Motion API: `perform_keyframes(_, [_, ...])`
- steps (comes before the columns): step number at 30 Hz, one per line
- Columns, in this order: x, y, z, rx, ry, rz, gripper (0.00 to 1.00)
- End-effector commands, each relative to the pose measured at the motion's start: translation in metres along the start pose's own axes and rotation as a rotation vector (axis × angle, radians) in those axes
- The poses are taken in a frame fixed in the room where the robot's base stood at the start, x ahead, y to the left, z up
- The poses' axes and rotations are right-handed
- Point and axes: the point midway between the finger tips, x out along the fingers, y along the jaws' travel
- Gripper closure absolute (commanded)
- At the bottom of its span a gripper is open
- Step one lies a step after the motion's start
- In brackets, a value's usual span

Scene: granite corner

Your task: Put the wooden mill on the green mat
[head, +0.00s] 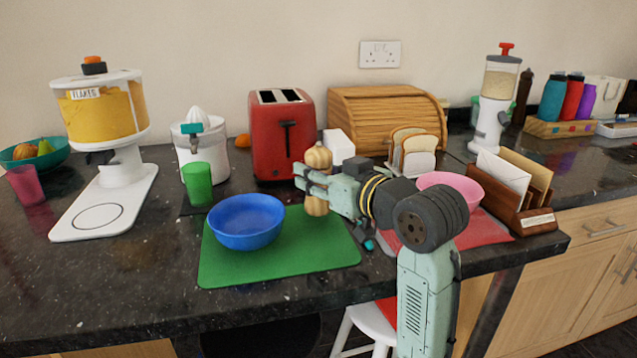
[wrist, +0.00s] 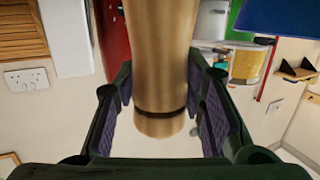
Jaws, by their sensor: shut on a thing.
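The wooden mill (head: 317,160) is pale, turned wood with a round knob on top and stands upright in the head view. My gripper (head: 304,182) is shut on its middle from the right side. The wrist view shows the mill (wrist: 160,50) between the two finger pads of my gripper (wrist: 160,108). The green mat (head: 280,268) lies flat on the dark counter. The mill's lower end shows against the mat's back right part; I cannot tell whether it touches. A blue bowl (head: 247,222) sits on the mat's left part.
A red toaster (head: 272,140) and a white box (head: 340,145) stand behind the mill. A green cup (head: 197,184) is behind the bowl. A toast rack (head: 415,158) and a pink bowl (head: 455,186) are to the right. The mat's front right is bare.

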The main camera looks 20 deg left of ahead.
Motion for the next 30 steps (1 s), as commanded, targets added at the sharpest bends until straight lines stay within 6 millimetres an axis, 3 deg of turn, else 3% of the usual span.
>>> perform_keyframes(6, [0.003,0.000,0.023,0.002,0.000,0.001,0.96])
perform_keyframes(18, [0.004,0.000,0.029,0.000,0.000,0.001,0.96])
perform_keyframes(19, [0.004,0.000,0.027,0.000,0.000,0.001,0.61])
perform_keyframes(27, [0.004,0.000,0.027,0.001,-0.001,0.000,0.43])
perform_keyframes(30, [0.004,0.000,0.027,0.001,-0.001,0.000,0.43])
